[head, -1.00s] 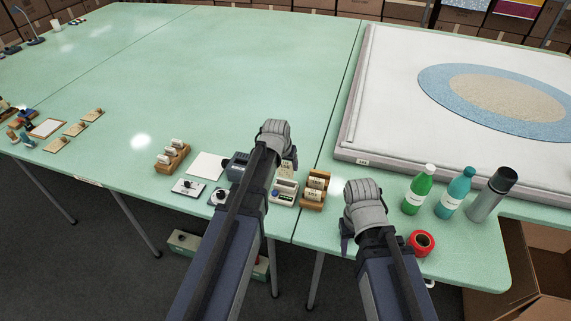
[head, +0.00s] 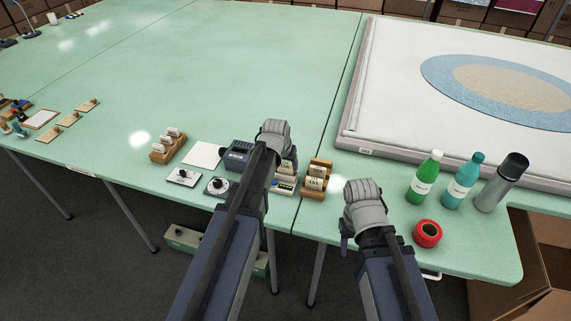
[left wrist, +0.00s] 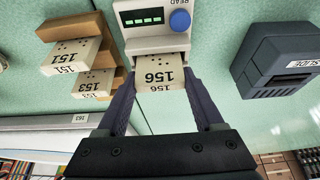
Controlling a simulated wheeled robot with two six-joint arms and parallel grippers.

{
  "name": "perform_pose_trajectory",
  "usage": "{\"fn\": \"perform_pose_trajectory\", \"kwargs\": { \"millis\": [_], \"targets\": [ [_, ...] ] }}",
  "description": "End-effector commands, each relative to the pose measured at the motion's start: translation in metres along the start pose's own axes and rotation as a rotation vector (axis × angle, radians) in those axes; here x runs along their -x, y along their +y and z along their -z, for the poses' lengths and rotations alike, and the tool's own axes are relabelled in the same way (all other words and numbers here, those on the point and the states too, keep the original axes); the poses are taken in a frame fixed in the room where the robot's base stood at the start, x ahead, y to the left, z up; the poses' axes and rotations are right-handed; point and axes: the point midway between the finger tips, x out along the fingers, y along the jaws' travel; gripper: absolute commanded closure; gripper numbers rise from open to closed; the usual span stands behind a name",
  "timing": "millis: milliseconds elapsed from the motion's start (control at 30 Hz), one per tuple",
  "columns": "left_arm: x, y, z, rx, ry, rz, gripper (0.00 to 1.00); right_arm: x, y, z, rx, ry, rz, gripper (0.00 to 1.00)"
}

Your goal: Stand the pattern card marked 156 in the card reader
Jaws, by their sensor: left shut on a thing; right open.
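The pattern card marked 156 (left wrist: 160,75) is between the fingers of my left gripper (left wrist: 160,98), which is shut on it. The card's far edge meets the slot of the card reader (left wrist: 138,43); I cannot tell how deep it sits. The reader is white, with a blue READ button and green bars on its display. In the head view the reader (head: 284,187) is partly hidden by my left arm, and so are the left fingers. My right gripper (head: 346,240) is open and empty, over the table's front edge.
A wooden rack (head: 316,184) with cards 151 and 153 stands close to the right of the reader. A dark slide device (head: 238,155) is on its left. A red roll (head: 428,234) and several bottles stand further right.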

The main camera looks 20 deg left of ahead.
Motion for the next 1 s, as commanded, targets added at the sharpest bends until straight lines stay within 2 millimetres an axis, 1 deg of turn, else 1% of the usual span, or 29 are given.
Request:
{"fn": "perform_pose_trajectory", "kwargs": {
  "millis": [267, 300, 533, 833, 1000],
  "targets": [
    [0.000, 0.000, 0.000, 0.000, 0.000, 0.000, 0.84, 0.000, 0.000, 0.000, 0.000, 0.000, 0.000, 0.50],
    [0.000, 0.000, 0.000, 0.000, 0.000, 0.000, 0.27, 0.000, 0.000, 0.000, 0.000, 0.000, 0.000, 0.50],
    [0.000, 0.000, 0.000, 0.000, 0.000, 0.000, 0.01, 0.000, 0.000, 0.000, 0.000, 0.000, 0.000, 0.50],
    [0.001, 0.000, 0.000, 0.000, 0.000, 0.000, 0.00, 0.001, 0.000, 0.000, 0.000, 0.000, 0.000, 0.50],
    [0.010, 0.000, 0.000, 0.000, 0.000, 0.000, 0.00, 0.009, 0.001, -0.001, 0.000, 0.000, 0.000, 0.50]
  ]
}}
